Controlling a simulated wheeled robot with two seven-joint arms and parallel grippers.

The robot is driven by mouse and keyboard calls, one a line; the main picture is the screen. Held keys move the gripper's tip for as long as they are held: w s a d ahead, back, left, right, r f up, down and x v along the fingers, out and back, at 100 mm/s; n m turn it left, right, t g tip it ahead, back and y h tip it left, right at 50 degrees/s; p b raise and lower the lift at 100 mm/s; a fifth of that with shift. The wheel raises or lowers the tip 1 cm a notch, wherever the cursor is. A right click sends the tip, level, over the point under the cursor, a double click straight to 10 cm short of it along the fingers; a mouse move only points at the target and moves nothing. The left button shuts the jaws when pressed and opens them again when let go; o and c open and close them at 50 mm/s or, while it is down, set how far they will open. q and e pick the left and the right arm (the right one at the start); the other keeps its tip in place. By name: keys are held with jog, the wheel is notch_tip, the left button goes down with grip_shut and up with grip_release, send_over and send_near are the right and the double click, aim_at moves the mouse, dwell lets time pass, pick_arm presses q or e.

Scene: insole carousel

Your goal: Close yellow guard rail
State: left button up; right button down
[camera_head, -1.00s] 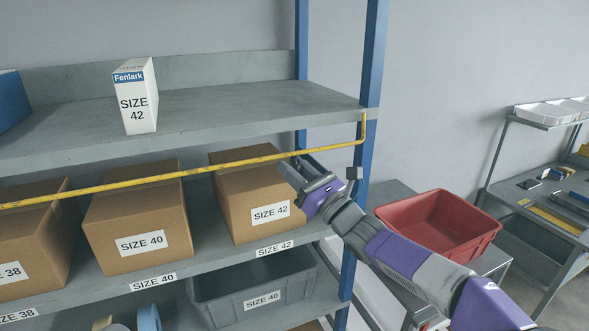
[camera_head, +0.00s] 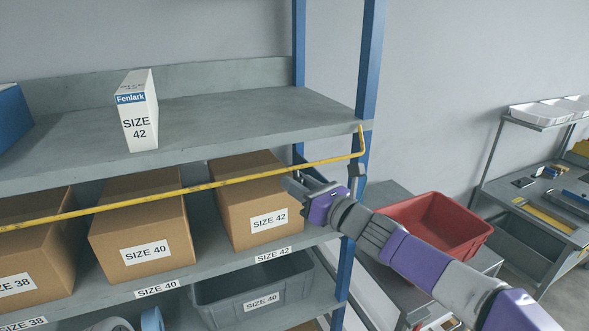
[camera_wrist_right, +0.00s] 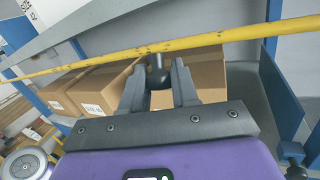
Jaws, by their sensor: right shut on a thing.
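The yellow guard rail (camera_head: 180,192) runs across the front of the middle shelf's boxes, just below the upper shelf. Its right end bends upward by the blue post (camera_head: 368,60). In the right wrist view, the rail (camera_wrist_right: 180,45) crosses above my fingers, and a dark knob (camera_wrist_right: 157,74) hangs below it between the two fingers. My right gripper (camera_head: 290,185) is just under the rail, in front of the SIZE 42 box, shut on the knob. The knob is hidden in the head view. My left gripper is in neither view.
Cardboard boxes stand behind the rail: SIZE 42 (camera_head: 235,212), SIZE 40 (camera_head: 125,222) and SIZE 38 (camera_head: 45,258). A dark bracket (camera_head: 357,171) sits on the post. A grey bin (camera_head: 215,310) is below; a red bin (camera_head: 430,220) stands at right.

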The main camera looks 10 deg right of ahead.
jog(key=p, duration=0.2)
jog(key=s+r+g+h+p, duration=0.1)
jog(key=p, duration=0.1)
jog(key=shift+s+d+r+m+g, duration=0.1)
jog(key=shift+s+d+m+g, duration=0.15)
jog(key=shift+m+g, duration=0.05)
pick_arm(q)
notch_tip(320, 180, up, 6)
jog(key=p, duration=0.1)
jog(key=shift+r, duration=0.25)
pick_arm(e)
jog(key=shift+s+d+r+g+h, duration=0.1)
jog(key=shift+s+g+h, duration=0.25)
jog(key=shift+g+h, duration=0.05)
pick_arm(q)
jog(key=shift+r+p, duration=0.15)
jog(key=shift+p, duration=0.15)
pick_arm(e)
jog(key=shift+s+m, duration=0.15)
jog(key=shift+m, duration=0.15)
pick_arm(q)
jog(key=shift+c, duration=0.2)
